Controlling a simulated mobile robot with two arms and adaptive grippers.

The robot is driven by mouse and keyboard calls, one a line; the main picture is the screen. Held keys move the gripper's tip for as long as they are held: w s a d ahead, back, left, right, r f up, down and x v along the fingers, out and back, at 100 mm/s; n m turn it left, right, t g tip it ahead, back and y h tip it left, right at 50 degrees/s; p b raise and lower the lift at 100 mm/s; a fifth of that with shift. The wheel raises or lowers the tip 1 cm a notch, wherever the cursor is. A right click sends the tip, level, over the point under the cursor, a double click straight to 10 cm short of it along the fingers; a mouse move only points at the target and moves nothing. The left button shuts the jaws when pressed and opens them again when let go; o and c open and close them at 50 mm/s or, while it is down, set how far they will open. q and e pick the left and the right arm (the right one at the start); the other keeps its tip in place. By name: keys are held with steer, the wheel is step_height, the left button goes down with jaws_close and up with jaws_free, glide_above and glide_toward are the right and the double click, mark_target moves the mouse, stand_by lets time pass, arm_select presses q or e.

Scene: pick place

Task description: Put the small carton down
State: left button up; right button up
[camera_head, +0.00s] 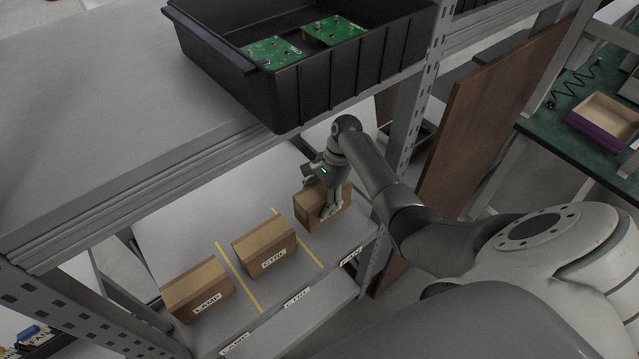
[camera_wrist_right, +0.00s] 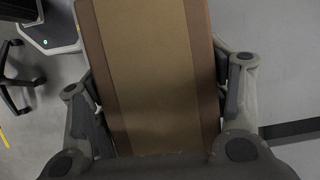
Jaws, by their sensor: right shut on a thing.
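A small brown carton (camera_head: 308,208) is at the right end of the lower shelf, in the section right of the yellow line. My right gripper (camera_head: 331,205) reaches down from above and is shut on it. In the right wrist view the carton (camera_wrist_right: 155,60) fills the middle, with a finger of the right gripper (camera_wrist_right: 163,88) on each side. The carton looks roughly upright, at or just above the shelf surface (camera_head: 190,215); I cannot tell whether its underside touches. My left gripper is not in view.
Cartons labelled CTRL (camera_head: 264,247) and LAMP (camera_head: 197,290) stand to the left, with yellow lines (camera_head: 238,277) between sections. A black bin (camera_head: 340,85) with green circuit boards (camera_head: 273,51) sits on the upper shelf. A perforated post (camera_head: 410,105) rises close to my right arm.

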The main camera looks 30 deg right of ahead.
mark_target(327, 188)
steer(key=shift+f, duration=1.7)
steer(key=o, duration=1.8)
steer(key=shift+s+f, duration=0.1)
steer(key=shift+v, duration=3.85)
steer(key=shift+a, duration=0.1)
